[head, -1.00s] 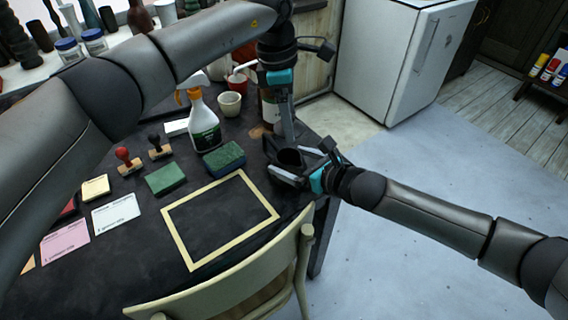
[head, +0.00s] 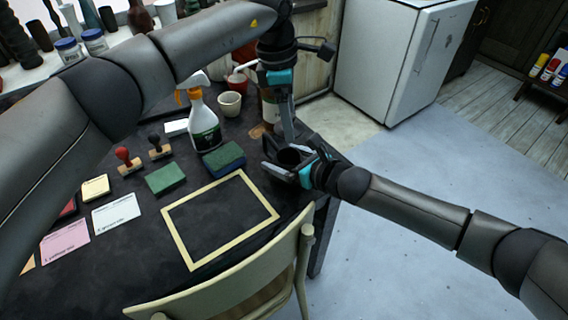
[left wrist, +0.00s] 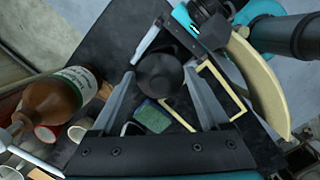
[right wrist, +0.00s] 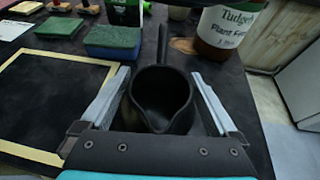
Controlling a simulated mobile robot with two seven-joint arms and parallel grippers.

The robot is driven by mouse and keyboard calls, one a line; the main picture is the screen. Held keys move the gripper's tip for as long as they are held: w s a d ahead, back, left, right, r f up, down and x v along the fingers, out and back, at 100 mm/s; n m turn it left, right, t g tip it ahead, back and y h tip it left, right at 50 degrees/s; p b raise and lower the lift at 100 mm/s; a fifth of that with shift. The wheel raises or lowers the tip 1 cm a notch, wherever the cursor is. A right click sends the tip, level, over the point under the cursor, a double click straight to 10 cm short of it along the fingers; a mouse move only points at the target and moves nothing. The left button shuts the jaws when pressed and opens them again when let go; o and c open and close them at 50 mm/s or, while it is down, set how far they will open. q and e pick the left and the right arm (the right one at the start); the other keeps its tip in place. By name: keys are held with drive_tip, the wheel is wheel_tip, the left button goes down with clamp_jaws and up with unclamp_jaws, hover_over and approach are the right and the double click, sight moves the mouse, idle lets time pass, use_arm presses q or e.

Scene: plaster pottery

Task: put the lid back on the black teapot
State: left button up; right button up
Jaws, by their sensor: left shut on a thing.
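The black teapot (head: 289,158) stands open at the table's right corner. In the right wrist view its empty inside (right wrist: 162,97) and spout face me, with a dark handle behind. My right gripper (head: 285,160) is open, its fingers on either side of the teapot with gaps showing. My left gripper (head: 289,138) points down above the teapot. In the left wrist view it is shut on a dark round thing, seemingly the lid (left wrist: 160,76). The lid is hidden in the head view, and its exact height above the rim cannot be told.
A brown bottle (right wrist: 222,27) stands close behind the teapot. A green sponge (head: 223,156), spray bottle (head: 204,125) and cup (head: 229,104) are to the left. A yellow frame (head: 190,262) lies on the table; a chair (head: 250,280) stands in front.

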clamp_jaws()
use_arm(q)
drive_tip(key=shift+f, duration=2.5)
drive_tip(key=shift+f, duration=0.85)
drive_tip(key=shift+f, duration=0.75)
drive_tip(key=o, duration=1.2)
drive_tip(key=shift+o, duration=0.2)
drive_tip(key=r, duration=0.4)
drive_tip(key=a+r, duration=0.1)
drive_tip(key=r, duration=0.7)
drive_tip(key=shift+a, duration=0.35)
